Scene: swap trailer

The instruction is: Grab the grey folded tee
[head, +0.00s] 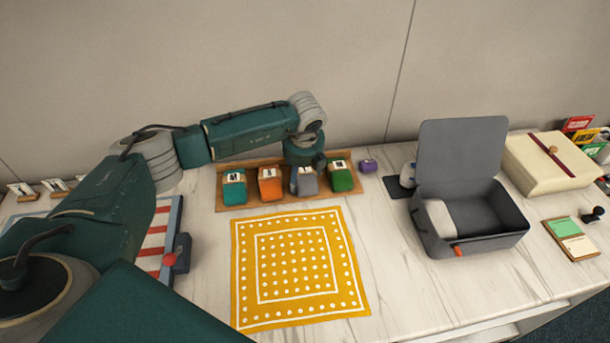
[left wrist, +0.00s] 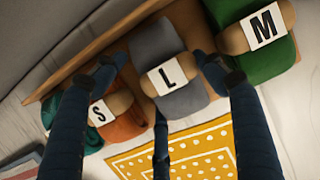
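The grey folded tee (head: 306,184) lies in a wooden tray (head: 225,206) between an orange folded tee (head: 270,187) and a green one (head: 342,180). It has a tan band with a card marked L and also shows in the left wrist view (left wrist: 184,101). My left gripper (head: 305,165) is right above the grey tee, pointing down. In the left wrist view its fingers (left wrist: 158,75) are spread wide, one toward the orange tee, one toward the green tee, and a third below the grey tee. Contact cannot be told. My right gripper is not in view.
A teal folded tee (head: 233,190) lies at the tray's left end. A yellow dotted cloth (head: 298,265) lies in front. An open grey case (head: 470,243) stands right, a cream box (head: 550,165) beyond it. A small purple item (head: 369,166) sits beside the tray.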

